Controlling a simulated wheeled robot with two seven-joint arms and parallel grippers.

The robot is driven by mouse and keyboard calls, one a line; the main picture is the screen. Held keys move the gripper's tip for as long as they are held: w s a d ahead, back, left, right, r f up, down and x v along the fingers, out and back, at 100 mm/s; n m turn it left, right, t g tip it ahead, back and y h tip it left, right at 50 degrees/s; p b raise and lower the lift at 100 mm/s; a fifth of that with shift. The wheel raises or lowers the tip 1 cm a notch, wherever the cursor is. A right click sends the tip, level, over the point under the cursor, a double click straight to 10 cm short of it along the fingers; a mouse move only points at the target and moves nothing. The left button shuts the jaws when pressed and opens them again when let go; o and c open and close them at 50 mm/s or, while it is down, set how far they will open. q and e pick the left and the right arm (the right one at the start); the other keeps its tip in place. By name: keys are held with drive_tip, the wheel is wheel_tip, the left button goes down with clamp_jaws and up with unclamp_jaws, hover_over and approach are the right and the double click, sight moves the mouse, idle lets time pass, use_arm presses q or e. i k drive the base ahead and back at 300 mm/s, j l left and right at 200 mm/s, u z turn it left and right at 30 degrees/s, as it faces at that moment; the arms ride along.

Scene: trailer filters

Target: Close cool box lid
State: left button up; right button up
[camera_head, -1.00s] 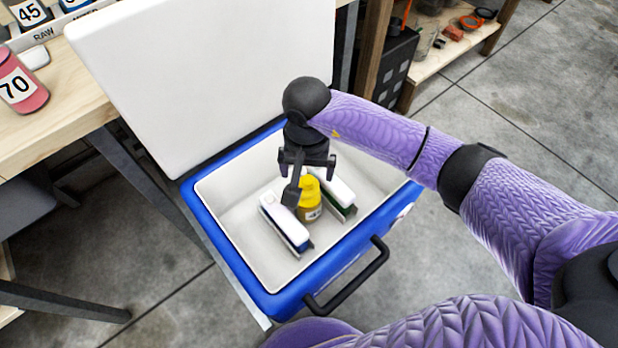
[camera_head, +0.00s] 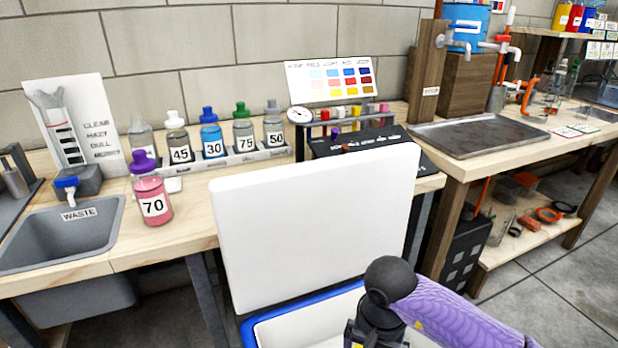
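The cool box lid (camera_head: 315,225) is a white panel standing open, upright at the back of the box. The blue cool box (camera_head: 252,325) with a white inside shows only its back part at the bottom edge of the head view; its contents are out of the picture. My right arm, with purple links, comes in from the lower right. Its dark gripper (camera_head: 376,335) is over the box, in front of the lid, and its fingertips are cut off by the frame's bottom edge. My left gripper is not in the picture.
Behind the lid is a wooden bench (camera_head: 130,235) with a grey waste sink (camera_head: 65,235), a pink bottle marked 70 (camera_head: 152,195) and a rack of numbered bottles (camera_head: 225,157). A metal tray (camera_head: 478,136) lies on the right bench. Floor at the right is clear.

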sight(285, 233)
drive_tip(key=k, duration=0.85)
